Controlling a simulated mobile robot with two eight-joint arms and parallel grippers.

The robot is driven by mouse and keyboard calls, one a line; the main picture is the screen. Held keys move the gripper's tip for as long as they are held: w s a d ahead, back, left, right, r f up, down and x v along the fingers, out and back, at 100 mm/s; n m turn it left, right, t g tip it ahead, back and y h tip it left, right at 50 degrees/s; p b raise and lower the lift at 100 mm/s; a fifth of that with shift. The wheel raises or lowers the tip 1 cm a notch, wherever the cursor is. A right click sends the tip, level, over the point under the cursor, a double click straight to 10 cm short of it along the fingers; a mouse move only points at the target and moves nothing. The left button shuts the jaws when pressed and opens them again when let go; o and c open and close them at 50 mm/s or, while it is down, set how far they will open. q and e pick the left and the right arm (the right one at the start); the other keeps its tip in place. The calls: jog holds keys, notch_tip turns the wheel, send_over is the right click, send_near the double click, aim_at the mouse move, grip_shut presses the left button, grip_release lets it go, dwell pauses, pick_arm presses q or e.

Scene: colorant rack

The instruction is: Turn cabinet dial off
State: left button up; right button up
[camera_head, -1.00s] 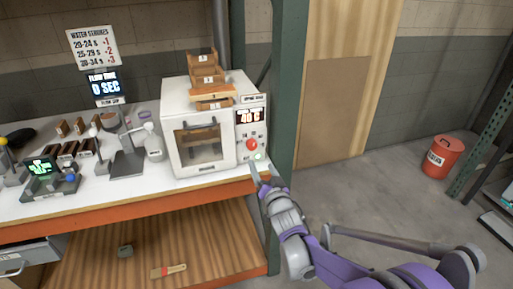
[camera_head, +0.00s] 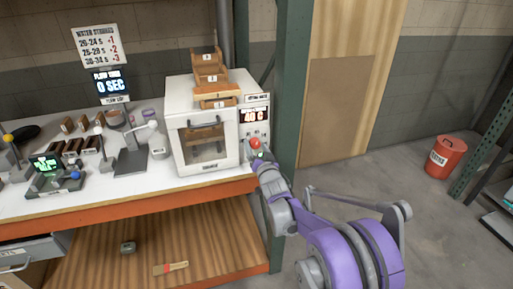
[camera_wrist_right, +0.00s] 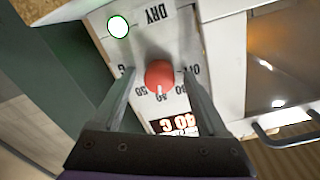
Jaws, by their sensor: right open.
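The white cabinet (camera_head: 204,166) stands on the bench, with a control panel on its right side. Its red dial (camera_head: 255,143) sits low on that panel, under a lit display (camera_head: 254,116). In the right wrist view the dial (camera_wrist_right: 160,75) lies between the two fingers of my right gripper (camera_wrist_right: 158,88), which is open, with gaps beside the dial. The dial's white mark points down in that view, toward the printed numbers; "OFF" is printed to the right. In the head view my right gripper (camera_head: 257,154) is at the dial and partly hides it. My left gripper is not in view.
A round light (camera_wrist_right: 118,26) glows beside "DRY" on the panel. Wooden trays (camera_head: 210,74) are stacked on the cabinet. A green post (camera_head: 289,110) stands close to its right. A bar handle (camera_wrist_right: 285,133) crosses the cabinet door. Scales and a stand occupy the bench's left.

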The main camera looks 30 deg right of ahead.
grip_shut()
jog(key=shift+n, duration=0.3)
jog(key=n, duration=0.3)
jog(key=shift+n+b, duration=0.3)
jog(key=n, duration=0.4)
jog(key=shift+d+n+b, duration=0.1)
jog(key=shift+n+b, duration=0.2)
jog(key=n, duration=0.4)
jog(key=shift+n, duration=0.3)
jog(key=n, duration=0.4)
jog(key=shift+n+t+b, duration=0.3)
jog(key=shift+n, duration=0.1)
